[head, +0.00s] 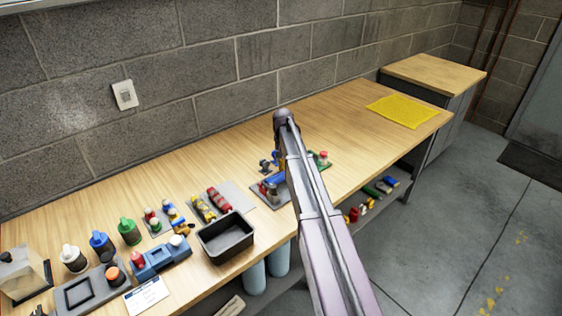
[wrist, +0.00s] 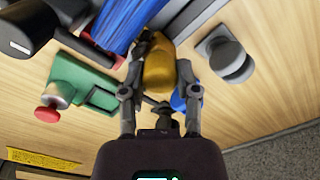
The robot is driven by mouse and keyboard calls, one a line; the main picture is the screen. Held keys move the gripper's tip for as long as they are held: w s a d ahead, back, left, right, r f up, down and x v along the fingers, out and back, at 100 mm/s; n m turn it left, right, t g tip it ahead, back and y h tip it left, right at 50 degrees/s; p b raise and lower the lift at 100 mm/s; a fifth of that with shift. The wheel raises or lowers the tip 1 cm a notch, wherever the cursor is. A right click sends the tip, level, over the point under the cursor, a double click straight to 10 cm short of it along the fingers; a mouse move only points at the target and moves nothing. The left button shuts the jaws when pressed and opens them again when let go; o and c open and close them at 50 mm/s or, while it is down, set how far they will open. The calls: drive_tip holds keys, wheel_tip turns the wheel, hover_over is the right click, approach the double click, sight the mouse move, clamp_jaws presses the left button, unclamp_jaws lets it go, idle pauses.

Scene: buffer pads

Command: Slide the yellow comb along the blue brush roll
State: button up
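The blue brush roll (wrist: 128,24) runs diagonally at the top of the wrist view; a small blue part of it (head: 274,181) shows left of my arm in the head view. The yellow comb (wrist: 159,68) appears as a rounded yellow body between the fingers of my gripper (wrist: 160,64). The fingers lie close on both sides of it and appear closed on it. Its upper end is close to the roll; I cannot tell whether they touch. In the head view my arm hides the gripper and the comb.
A green block (wrist: 82,78) with a red button (wrist: 47,114) stands left of the gripper in the wrist view. A grey round knob (wrist: 230,60) is at right. A black bin (head: 226,238) and several bottles stand left on the bench. A yellow mat (head: 402,111) lies at the far right.

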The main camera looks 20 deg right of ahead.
drive_tip(key=o, duration=0.4)
drive_tip(key=shift+o, duration=0.2)
drive_tip(key=shift+a, duration=0.15)
drive_tip(key=s+a, duration=0.1)
drive_tip(key=a, duration=0.2)
drive_tip(key=s+a, duration=0.1)
drive_tip(key=a, duration=0.2)
drive_tip(key=s+a, duration=0.2)
drive_tip(key=a, duration=0.1)
drive_tip(key=shift+a, duration=0.1)
drive_tip(key=shift+a+r+p, duration=0.2)
drive_tip(key=shift+r+p, duration=0.6)
wheel_tip(320, 180, up, 12)
drive_tip(key=p, duration=1.2)
drive_tip(key=s+f+n+b, duration=0.2)
drive_tip(key=s, duration=1)
drive_tip(key=s+a+f+n+b, duration=0.1)
drive_tip(key=s+f+b, duration=0.2)
drive_tip(key=s, duration=0.9)
drive_tip(key=shift+s+a+n, duration=0.15)
drive_tip(key=shift+s+n, duration=0.2)
drive_tip(key=shift+n, duration=0.05)
drive_tip(key=shift+f, duration=0.1)
